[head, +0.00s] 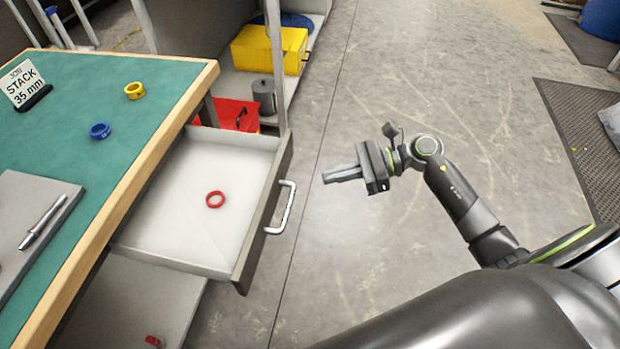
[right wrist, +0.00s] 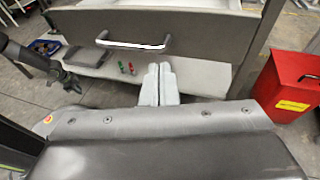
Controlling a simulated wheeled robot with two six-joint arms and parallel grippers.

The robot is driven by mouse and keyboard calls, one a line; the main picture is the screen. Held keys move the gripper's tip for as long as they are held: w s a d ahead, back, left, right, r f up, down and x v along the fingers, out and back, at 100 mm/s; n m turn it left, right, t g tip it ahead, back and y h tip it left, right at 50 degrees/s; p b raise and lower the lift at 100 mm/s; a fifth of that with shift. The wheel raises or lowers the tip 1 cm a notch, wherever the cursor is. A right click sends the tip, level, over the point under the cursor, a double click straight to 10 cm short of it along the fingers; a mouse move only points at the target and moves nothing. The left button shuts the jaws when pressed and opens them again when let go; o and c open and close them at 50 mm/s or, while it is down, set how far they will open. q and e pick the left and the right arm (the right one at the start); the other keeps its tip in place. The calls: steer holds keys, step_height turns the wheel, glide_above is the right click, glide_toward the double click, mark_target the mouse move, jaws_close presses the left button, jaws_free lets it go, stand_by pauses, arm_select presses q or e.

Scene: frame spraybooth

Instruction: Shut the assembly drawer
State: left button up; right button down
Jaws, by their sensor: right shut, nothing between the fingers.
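The assembly drawer (head: 190,225) is pulled out from under the green-topped table (head: 85,150) in the head view. A red ring (head: 215,199) lies inside it. Its grey front carries a silver bar handle (head: 282,207), which also shows in the right wrist view (right wrist: 135,45). My right gripper (head: 326,177) is to the right of the handle, apart from it, with its fingers shut and empty and pointing toward the drawer. In the right wrist view its fingertips (right wrist: 158,68) are below and right of the handle's middle.
A yellow ring (head: 134,91), a blue ring (head: 99,131), a "STACK 35 mm" sign (head: 24,84) and a pen (head: 44,222) are on the table. A red box (head: 225,114) and a yellow box (head: 268,48) stand behind the drawer. Floor right of the drawer is clear.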

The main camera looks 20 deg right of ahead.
arm_select(q)
steer(key=shift+s+d+r+p, duration=0.1)
steer(key=shift+s+r+p, duration=0.2)
steer(key=shift+s+p, duration=0.2)
arm_select(e)
steer(key=x, duration=0.5)
steer(key=shift+w+a+f, duration=0.1)
steer(key=shift+a, duration=0.3)
